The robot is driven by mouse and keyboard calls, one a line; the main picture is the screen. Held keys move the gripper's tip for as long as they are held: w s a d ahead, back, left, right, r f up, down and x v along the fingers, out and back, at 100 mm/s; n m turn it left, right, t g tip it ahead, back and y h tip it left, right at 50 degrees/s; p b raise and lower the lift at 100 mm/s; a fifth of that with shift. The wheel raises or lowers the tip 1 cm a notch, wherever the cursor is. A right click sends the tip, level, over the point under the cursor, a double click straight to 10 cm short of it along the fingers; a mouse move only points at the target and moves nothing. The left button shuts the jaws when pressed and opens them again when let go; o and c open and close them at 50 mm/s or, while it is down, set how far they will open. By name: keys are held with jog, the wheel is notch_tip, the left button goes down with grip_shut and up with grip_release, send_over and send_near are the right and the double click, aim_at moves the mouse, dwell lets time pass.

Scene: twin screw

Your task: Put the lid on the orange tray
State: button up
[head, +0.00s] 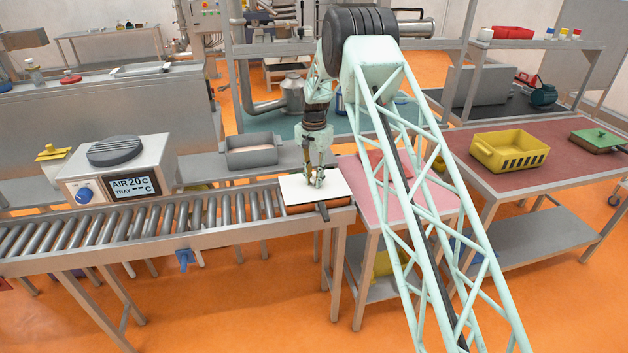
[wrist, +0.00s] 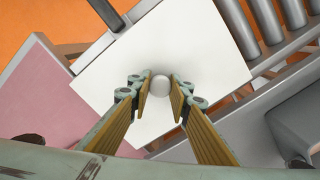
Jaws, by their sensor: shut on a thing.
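The lid is a flat white panel (head: 325,184) with a round pale knob (wrist: 160,86) in its middle. It is at the right end of the roller conveyor, and its white face fills the middle of the wrist view (wrist: 205,45). My gripper (head: 317,180) points down and is shut on the knob; in the wrist view its fingers (wrist: 160,88) are on either side of it. A narrow brownish strip shows under the lid's near edge. I cannot tell whether the lid touches anything below.
The roller conveyor (head: 150,228) runs left past a grey-white heater box (head: 118,170) with a display. A grey bin (head: 250,150) stands behind. To the right are a pink-topped table (wrist: 40,105) and a table with a yellow crate (head: 511,150) and a green-lidded tray (head: 597,138).

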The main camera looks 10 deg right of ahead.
aim_at(314, 178)
jog(key=shift+f, duration=0.35)
dwell(1.6)
dwell(0.4)
jog(key=o, duration=1)
jog(key=shift+c, duration=0.2)
jog(key=o, duration=0.5)
jog(key=shift+c, duration=0.2)
jog(key=shift+r, duration=0.2)
jog(key=shift+r+p, duration=0.9)
jog(key=shift+r, duration=2.35)
